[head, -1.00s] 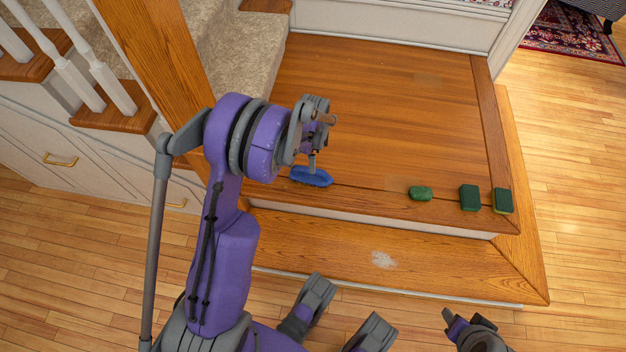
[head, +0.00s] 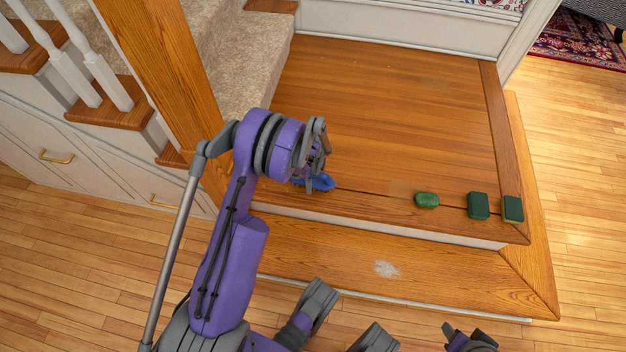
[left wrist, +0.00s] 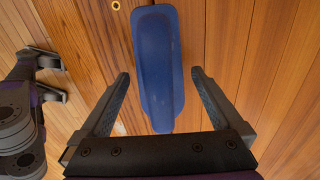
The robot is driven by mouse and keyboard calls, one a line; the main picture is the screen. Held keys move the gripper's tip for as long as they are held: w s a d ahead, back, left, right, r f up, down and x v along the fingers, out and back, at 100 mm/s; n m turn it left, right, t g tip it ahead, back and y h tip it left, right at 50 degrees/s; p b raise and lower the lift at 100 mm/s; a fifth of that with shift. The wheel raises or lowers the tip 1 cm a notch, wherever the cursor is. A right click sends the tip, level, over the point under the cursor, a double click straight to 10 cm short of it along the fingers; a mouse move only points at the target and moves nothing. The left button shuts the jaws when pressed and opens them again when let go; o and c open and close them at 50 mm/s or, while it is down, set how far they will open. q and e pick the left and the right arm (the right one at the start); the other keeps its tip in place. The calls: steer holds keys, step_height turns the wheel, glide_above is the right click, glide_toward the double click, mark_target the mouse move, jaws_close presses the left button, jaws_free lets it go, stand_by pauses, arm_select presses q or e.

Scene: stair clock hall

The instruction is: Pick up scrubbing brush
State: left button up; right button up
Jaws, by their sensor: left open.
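The scrubbing brush is blue and lies on the wooden stair landing (head: 400,110) near its front edge. In the head view the brush (head: 318,183) is partly hidden behind my left gripper (head: 312,178). In the left wrist view the brush (left wrist: 157,65) lies lengthwise, its near end between the two open fingers of the left gripper (left wrist: 158,88). There is a gap between each finger and the brush; I cannot tell the height of the fingers above the landing.
A green soap-like bar (head: 427,200) and two green sponges (head: 478,205) (head: 512,209) sit along the landing's front edge to the right. A wooden newel post (head: 160,80) stands left of the arm. A lower step (head: 400,262) runs in front, with a pale smudge.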

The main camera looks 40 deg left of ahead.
arm_select(q)
steer(key=shift+f, duration=0.5)
steer(key=shift+r, duration=0.1)
steer(key=c, duration=1.4)
steer(key=shift+c, duration=0.2)
step_height(320, 180, up, 10)
steer(key=p, duration=0.2)
steer(key=shift+p, duration=0.3)
